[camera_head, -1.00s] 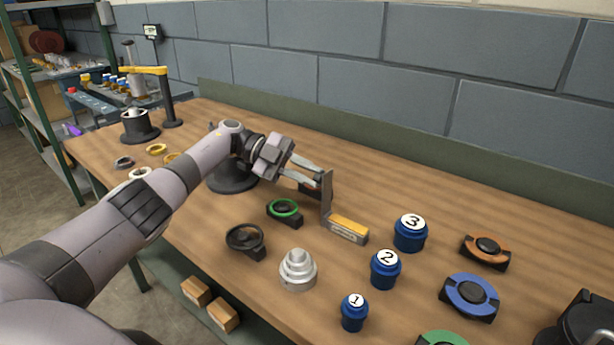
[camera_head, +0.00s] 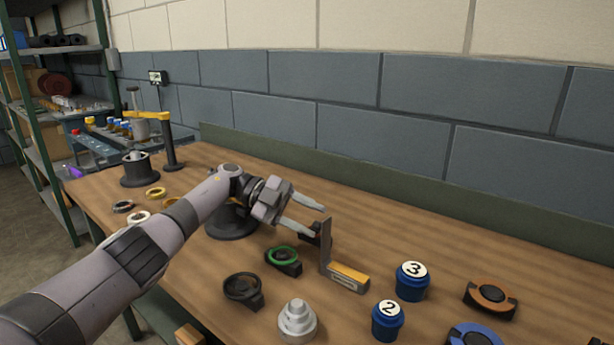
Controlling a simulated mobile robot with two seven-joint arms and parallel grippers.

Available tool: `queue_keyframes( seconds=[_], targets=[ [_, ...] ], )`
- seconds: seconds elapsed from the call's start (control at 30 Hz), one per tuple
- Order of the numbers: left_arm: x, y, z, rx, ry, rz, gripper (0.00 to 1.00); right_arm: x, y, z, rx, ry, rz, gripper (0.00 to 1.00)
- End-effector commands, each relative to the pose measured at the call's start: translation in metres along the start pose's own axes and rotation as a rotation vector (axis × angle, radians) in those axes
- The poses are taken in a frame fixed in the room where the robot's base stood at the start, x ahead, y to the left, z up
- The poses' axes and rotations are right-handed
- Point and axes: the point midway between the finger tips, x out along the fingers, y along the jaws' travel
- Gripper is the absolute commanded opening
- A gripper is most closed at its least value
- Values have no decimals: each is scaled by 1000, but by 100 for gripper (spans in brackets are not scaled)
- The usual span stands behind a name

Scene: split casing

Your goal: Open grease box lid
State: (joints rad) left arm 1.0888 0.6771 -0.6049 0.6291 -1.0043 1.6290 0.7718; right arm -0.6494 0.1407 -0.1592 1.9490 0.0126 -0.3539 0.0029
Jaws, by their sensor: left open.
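No thing in the head view is clearly marked as a grease box, so I cannot tell which one it is. A small box-like piece with a yellow top (camera_head: 349,273) lies mid-table, with an upright grey plate (camera_head: 325,243) at its left end. My left gripper (camera_head: 320,221) is open with its fingers apart, just left of and behind the plate's top. A dark object (camera_head: 312,238), partly hidden, sits behind the plate near the lower finger. I cannot tell whether the fingers touch anything. My right gripper is not in view.
Blue canisters numbered 3 (camera_head: 412,282) and 2 (camera_head: 387,321) stand at the right front. An orange ring holder (camera_head: 490,297) is right. The table's back right is clear.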

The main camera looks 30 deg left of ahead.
Motion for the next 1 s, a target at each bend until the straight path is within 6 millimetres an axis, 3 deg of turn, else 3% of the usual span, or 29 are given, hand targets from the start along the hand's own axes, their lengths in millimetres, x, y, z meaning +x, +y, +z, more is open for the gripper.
queue_keyframes(
  seconds=[0.6,0.8,1.0],
  targets=[
    [-40,-104,-96,6,-1,-4,45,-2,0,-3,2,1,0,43],
    [-48,-126,-117,4,-1,-3,45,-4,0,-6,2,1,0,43],
    [-52,-134,-124,1,0,-1,45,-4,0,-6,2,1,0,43]
  ],
)
